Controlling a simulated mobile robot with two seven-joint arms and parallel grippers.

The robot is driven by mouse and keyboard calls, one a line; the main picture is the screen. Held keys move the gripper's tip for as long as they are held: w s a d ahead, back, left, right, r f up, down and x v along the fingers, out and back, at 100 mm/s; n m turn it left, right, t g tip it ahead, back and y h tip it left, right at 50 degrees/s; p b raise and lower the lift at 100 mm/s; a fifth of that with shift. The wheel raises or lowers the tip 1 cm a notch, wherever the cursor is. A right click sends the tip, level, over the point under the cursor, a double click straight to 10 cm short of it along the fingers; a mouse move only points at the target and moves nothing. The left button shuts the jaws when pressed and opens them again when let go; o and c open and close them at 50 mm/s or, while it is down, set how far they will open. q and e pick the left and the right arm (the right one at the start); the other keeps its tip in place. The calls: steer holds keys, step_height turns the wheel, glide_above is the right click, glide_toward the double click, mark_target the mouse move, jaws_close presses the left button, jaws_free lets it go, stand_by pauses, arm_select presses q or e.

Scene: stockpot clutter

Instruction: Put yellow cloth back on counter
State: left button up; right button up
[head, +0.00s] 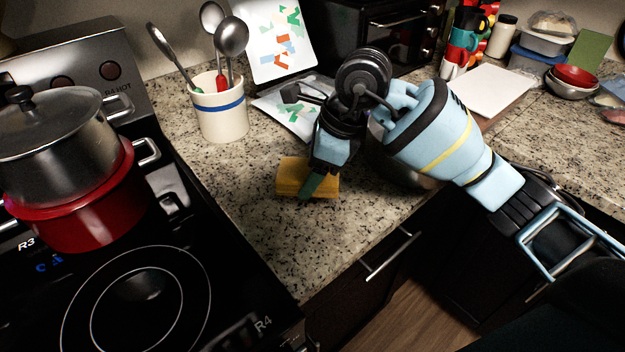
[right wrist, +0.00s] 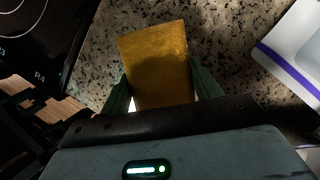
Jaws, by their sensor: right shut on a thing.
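The yellow cloth (head: 292,176) is a folded, flat rectangle at the speckled granite counter (head: 245,190), just right of the stove. In the right wrist view the cloth (right wrist: 157,62) sits between the two green fingers, with the counter behind it. My right gripper (head: 312,186) points down and is shut on the cloth; it also shows in the right wrist view (right wrist: 163,90). I cannot tell whether the cloth touches the counter or is just above it. My left gripper is not in view.
On the stove at left, a grey pot (head: 55,140) sits in a red pot (head: 85,210). The counter's front edge is close. Granite left and front of the cloth is clear.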

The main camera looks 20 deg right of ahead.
steer(key=shift+w+d, duration=0.2)
steer(key=shift+w, duration=0.05)
steer(key=shift+w+f, duration=0.1)
steer(key=shift+f, duration=1.65)
steer(key=shift+f, duration=0.2)
steer(key=o, duration=1.1)
steer(key=shift+o, duration=0.2)
steer(key=shift+r, duration=0.2)
steer(key=v, duration=1.2)
